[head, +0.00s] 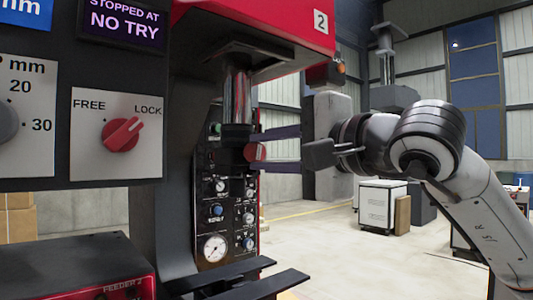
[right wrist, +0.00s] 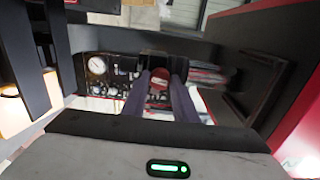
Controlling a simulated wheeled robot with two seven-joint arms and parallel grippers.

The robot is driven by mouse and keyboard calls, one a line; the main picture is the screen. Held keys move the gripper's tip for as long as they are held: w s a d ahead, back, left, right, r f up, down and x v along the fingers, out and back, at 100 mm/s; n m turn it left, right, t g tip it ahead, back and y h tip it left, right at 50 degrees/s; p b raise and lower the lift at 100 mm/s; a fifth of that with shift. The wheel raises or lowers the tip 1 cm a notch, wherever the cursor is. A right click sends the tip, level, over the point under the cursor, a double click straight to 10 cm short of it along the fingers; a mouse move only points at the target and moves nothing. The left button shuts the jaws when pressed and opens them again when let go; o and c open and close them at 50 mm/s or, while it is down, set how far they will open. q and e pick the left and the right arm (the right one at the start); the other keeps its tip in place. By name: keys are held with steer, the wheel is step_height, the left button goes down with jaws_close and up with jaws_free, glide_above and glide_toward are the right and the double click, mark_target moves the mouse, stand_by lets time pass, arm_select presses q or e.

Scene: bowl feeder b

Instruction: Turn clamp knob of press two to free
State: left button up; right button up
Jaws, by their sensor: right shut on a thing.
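My right gripper (head: 262,149) reaches in from the right, shut on this knob, one finger above and one below. In the right wrist view the red knob (right wrist: 160,81) lies between the fingertips. A red FREE/LOCK knob (head: 122,134) on the panel at left has its pointer toward LOCK; nothing touches it. My left gripper is not in view.
A gauge panel (head: 222,205) stands behind the ram. Dark rails (head: 255,285) stick out below it. The floor at right is open, with a white cabinet (head: 378,205) farther back.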

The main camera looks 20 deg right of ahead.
steer(key=shift+n, duration=0.9)
steer(key=o, duration=1.1)
steer(key=shift+c, duration=0.2)
arm_select(q)
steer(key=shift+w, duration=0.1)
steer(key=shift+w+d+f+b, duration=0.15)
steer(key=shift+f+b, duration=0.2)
steer(key=shift+b, duration=0.5)
arm_select(e)
steer(key=v, duration=1)
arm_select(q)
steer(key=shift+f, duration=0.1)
arm_select(e)
steer(key=shift+s, duration=0.15)
